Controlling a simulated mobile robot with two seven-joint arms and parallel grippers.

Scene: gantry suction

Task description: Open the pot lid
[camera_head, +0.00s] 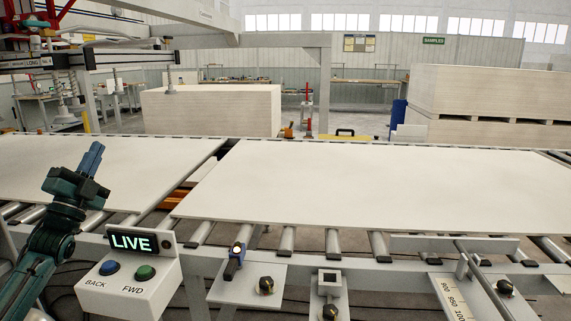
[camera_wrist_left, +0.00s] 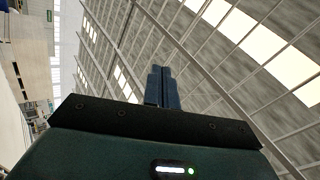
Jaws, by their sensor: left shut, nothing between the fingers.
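I can make out no cooking pot or pot lid in either view. My left gripper (camera_head: 91,160) is at the left of the head view, shut and empty, its fingers pointing up above the control box. In the left wrist view its two fingers (camera_wrist_left: 160,86) lie together with nothing between them, against the roof beams. Black knobs (camera_head: 265,285) sit on small grey panels along the front of the roller line. My right gripper is not in view.
A white control box (camera_head: 130,278) with a LIVE display and BACK and FWD buttons stands close to my left arm. Large pale boards (camera_head: 370,185) lie on the rollers. Board stacks (camera_head: 210,110) stand behind. A ruler plate and metal bar (camera_head: 485,282) are at the right front.

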